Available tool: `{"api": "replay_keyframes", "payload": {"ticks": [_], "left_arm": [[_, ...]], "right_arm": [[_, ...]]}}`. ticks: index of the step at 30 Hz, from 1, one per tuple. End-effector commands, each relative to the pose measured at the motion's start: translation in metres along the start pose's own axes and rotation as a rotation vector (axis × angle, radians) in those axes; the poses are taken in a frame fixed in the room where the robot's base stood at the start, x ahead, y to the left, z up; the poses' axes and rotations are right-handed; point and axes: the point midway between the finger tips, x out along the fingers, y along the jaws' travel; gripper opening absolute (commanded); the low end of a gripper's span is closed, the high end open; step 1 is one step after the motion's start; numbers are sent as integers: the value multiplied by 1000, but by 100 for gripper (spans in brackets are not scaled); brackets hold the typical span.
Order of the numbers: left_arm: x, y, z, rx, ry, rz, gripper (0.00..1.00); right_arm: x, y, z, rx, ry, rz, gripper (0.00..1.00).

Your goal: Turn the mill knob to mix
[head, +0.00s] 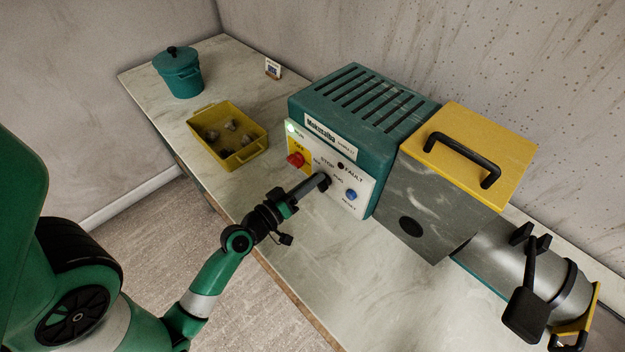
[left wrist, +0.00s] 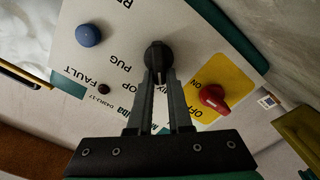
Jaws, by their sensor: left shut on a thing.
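The mill is a teal machine (head: 345,108) with a white control panel (head: 348,214) facing me. Its black selector knob (left wrist: 158,57) sits mid-panel, between the MIX, STOP and PUG labels. My left gripper (head: 318,183) reaches the panel and is shut on the black knob; the wrist view shows both fingertips (left wrist: 159,80) on either side of it. The fingers partly cover the knob and nearby lettering. The right gripper is not in view.
A red switch (head: 296,159) on a yellow plate and a blue button (head: 351,195) flank the knob. A yellow tray (head: 256,150) with several grey lumps and a teal lidded pot (head: 182,78) stand left. A yellow-lidded hopper (head: 490,135) and steel barrel (head: 500,258) extend right.

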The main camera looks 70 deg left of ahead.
Motion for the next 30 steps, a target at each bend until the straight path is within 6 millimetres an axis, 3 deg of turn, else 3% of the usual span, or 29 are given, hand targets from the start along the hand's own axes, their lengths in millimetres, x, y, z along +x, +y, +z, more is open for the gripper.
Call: {"api": "replay_keyframes", "payload": {"ticks": [5,6,11,22,26,30], "left_arm": [[0,0,0,-2,1,0,0],[0,0,0,-2,1,0,19],[0,0,0,-1,1,0,48],[-6,-2,1,1,0,-2,48],[-27,-3,2,-1,1,-4,48],[-63,-5,4,-2,3,-6,48]], "right_arm": [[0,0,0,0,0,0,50],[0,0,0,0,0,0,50],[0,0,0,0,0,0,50],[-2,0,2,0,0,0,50],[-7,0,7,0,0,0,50],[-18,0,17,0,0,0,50]]}}
